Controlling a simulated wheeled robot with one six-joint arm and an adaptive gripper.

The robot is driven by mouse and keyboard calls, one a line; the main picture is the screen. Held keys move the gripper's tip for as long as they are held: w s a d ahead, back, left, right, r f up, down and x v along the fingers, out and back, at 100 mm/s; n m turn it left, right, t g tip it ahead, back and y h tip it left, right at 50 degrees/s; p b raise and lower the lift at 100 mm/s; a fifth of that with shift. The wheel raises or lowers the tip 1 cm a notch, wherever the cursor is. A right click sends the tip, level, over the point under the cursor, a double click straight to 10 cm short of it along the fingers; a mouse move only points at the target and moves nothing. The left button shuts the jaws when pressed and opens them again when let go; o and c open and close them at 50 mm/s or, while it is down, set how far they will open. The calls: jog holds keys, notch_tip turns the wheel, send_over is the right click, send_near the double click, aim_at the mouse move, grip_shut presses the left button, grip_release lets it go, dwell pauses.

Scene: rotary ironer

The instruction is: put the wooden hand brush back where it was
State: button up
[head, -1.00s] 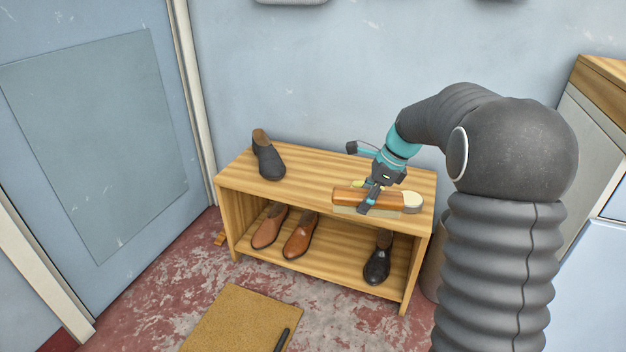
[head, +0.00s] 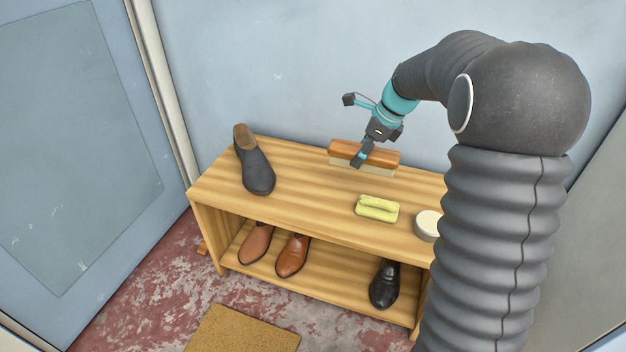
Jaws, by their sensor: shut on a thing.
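The wooden hand brush (head: 345,149) has an orange-brown wooden back and pale bristles facing down. My gripper (head: 363,157) is shut on it, near the middle of its length. The brush is at the back of the wooden shoe bench (head: 310,185), near the wall. I cannot tell whether its bristles touch the bench top or hang just above it. One of my gripper's fingers hides part of the brush's front side.
On the bench top are a dark shoe (head: 256,172) at left, a yellow-green cloth or sponge (head: 377,208) and a round tin (head: 427,225) at right. Several shoes stand on the lower shelf. A mat (head: 245,330) lies on the floor. The top between dark shoe and cloth is clear.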

jog(key=a+f, duration=0.2)
jog(key=a, duration=0.2)
jog(key=a+f, duration=0.2)
jog(key=a, duration=0.1)
jog(key=a+f+b, duration=0.1)
jog(key=a+f, duration=0.1)
jog(key=a, duration=0.2)
jog(key=shift+w+a+f, duration=0.2)
jog(key=shift+a+f, duration=0.15)
jog(key=shift+f, duration=0.05)
jog(key=shift+f+b, duration=0.35)
jog(key=shift+f, duration=1.7)
jog(key=shift+f, duration=0.1)
jog(key=o, duration=1)
